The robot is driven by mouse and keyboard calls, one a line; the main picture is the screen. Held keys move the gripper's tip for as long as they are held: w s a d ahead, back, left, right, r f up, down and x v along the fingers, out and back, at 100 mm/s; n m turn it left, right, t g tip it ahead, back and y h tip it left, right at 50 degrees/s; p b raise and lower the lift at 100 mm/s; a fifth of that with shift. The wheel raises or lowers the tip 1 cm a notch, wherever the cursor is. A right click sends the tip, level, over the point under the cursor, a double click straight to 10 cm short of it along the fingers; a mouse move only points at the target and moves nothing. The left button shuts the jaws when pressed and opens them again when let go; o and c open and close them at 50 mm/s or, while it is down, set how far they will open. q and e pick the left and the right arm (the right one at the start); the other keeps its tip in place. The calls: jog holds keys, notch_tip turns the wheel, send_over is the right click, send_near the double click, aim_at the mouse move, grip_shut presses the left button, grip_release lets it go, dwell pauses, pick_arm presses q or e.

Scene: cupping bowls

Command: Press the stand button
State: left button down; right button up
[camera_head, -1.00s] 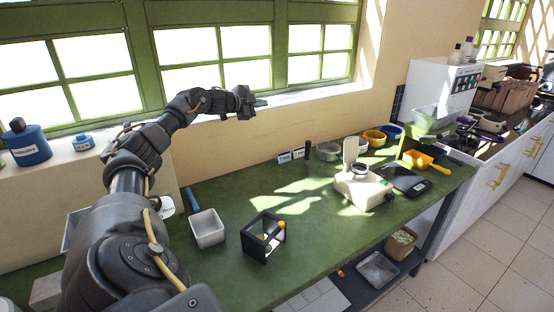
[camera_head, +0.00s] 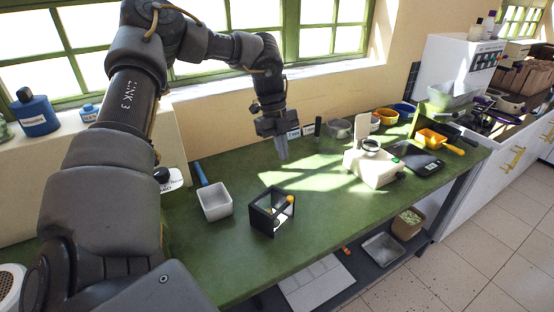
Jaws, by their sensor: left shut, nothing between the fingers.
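A white stand (camera_head: 368,170) with an upright back plate and a dark ring on top sits on the green bench, right of centre in the head view. A small dark knob shows at its front right corner; I cannot tell whether this is the button. My left gripper (camera_head: 283,155) points down above the bench, to the left of the stand and apart from it. Its fingers are shut and empty. My right gripper is not in view.
A black open frame (camera_head: 270,212) and a white bin (camera_head: 215,201) stand on the near bench (camera_head: 330,215). A black scale (camera_head: 415,158) is right of the stand. The bench between gripper and stand is clear.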

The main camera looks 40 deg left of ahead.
aim_at(290, 197)
pick_arm(q)
jog(key=shift+g, duration=0.5)
jog(key=b+x, duration=0.1)
jog(key=x, duration=0.2)
jog(key=d+b+x, duration=0.1)
jog(key=b+x, duration=0.1)
jog(key=x, duration=0.1)
jog(key=s+b+x, duration=0.1)
jog(key=b+x, duration=0.1)
jog(key=x, duration=0.1)
jog(key=shift+d+f, duration=0.15)
jog(key=shift+d, duration=0.1)
jog(key=shift+d+f+b, duration=0.25)
jog(key=shift+f+b, duration=0.15)
jog(key=shift+b, duration=0.1)
jog(key=shift+f, duration=0.1)
